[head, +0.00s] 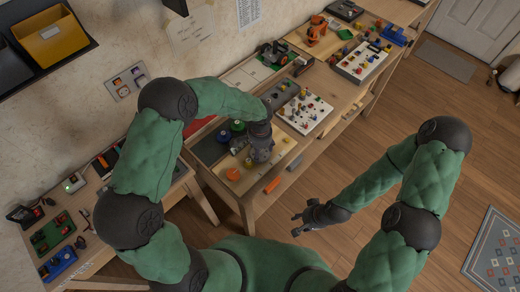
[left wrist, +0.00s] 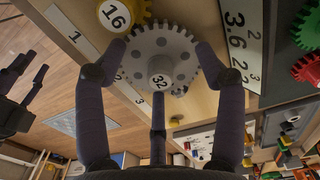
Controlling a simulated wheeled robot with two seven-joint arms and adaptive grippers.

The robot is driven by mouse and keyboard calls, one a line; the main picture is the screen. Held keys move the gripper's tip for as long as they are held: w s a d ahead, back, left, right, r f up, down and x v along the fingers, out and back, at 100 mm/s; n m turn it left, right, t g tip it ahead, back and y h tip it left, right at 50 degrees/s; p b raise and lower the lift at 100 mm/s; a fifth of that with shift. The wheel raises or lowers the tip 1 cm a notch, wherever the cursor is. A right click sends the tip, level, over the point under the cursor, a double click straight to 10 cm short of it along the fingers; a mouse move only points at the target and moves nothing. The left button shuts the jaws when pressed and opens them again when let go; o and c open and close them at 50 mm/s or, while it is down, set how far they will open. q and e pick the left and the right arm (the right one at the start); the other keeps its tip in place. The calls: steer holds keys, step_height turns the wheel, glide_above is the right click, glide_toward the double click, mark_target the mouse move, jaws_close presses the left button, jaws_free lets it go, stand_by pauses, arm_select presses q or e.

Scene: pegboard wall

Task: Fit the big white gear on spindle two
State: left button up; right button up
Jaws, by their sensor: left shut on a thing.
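The big white gear (left wrist: 172,46), marked 32, is in the left wrist view, with the three fingers of my left gripper (left wrist: 160,68) closed around its rim. In the head view my left gripper (head: 261,152) is over the light wooden gear board (head: 284,152), and it largely hides the gear. A yellow gear (left wrist: 114,14) marked 16 sits right beside the white gear. Spindle two cannot be made out; whether the white gear is on a spindle cannot be told. My right gripper (head: 306,217) is open and empty, away from the bench over the floor.
A green gear (left wrist: 308,28) and a red gear (left wrist: 308,70) lie in a dark tray beside the board. Number strips (left wrist: 236,40) border the board. A white pegged board (head: 304,110) stands farther right.

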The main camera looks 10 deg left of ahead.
arm_select(q)
steer(key=o, duration=1)
steer(key=shift+o, duration=0.4)
steer(key=shift+r, duration=0.15)
steer(key=shift+r+p, duration=2.35)
steer(key=shift+r, duration=1)
